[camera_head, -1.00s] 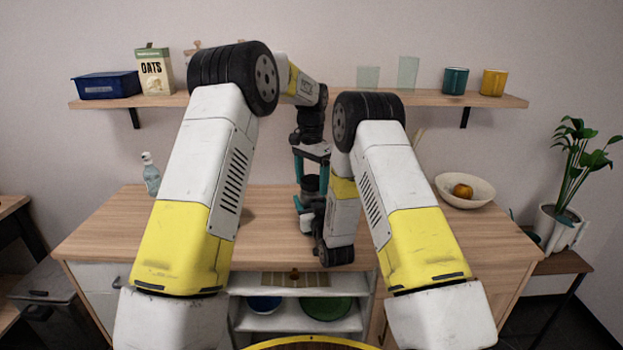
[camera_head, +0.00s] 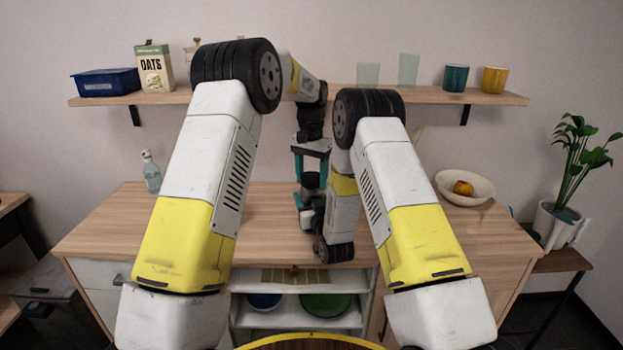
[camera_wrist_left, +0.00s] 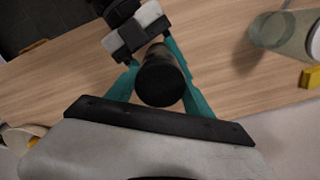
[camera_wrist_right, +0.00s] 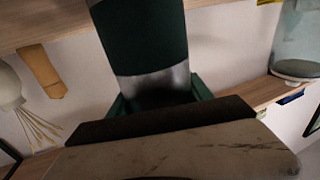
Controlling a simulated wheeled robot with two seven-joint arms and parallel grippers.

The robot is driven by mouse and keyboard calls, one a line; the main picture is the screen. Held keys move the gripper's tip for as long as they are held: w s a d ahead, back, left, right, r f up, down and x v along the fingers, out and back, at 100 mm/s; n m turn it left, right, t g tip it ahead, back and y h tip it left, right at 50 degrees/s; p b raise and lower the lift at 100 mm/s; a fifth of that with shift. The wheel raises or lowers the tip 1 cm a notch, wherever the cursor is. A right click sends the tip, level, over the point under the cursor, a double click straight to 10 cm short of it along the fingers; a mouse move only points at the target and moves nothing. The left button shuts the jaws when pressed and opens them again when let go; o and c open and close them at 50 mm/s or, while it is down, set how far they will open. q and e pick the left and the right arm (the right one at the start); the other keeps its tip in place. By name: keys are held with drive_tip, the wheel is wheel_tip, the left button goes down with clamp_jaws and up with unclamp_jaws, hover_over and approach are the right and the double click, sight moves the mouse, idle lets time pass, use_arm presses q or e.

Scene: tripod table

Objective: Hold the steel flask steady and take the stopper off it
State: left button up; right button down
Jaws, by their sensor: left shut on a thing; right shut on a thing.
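The steel flask (camera_wrist_right: 160,86) shows in the right wrist view as a grey metal band with a dark green section, between the teal fingers of my right gripper (camera_wrist_right: 158,100). In the head view my right gripper (camera_head: 304,208) is low over the table, mostly behind its own wrist. My left gripper (camera_head: 311,174) points down from above, its teal fingers around the black stopper (camera_head: 311,181). In the left wrist view the round black stopper (camera_wrist_left: 161,82) sits between the fingers. I cannot tell whether the stopper still touches the flask.
A clear bottle (camera_head: 151,172) stands on the left of the wooden table (camera_head: 110,228). A white bowl (camera_head: 478,196) with an orange fruit (camera_head: 463,188) is on the right. A wall shelf (camera_head: 430,98) with cups and boxes is behind. The table between is mostly clear.

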sight(312, 176)
use_arm(q)
drive_tip(key=shift+r, duration=0.15)
drive_tip(key=shift+r, duration=0.95)
drive_tip(key=shift+r, duration=2.05)
use_arm(e)
drive_tip(key=shift+c, duration=1.8)
unclamp_jaws()
drive_tip(key=shift+s, duration=0.1)
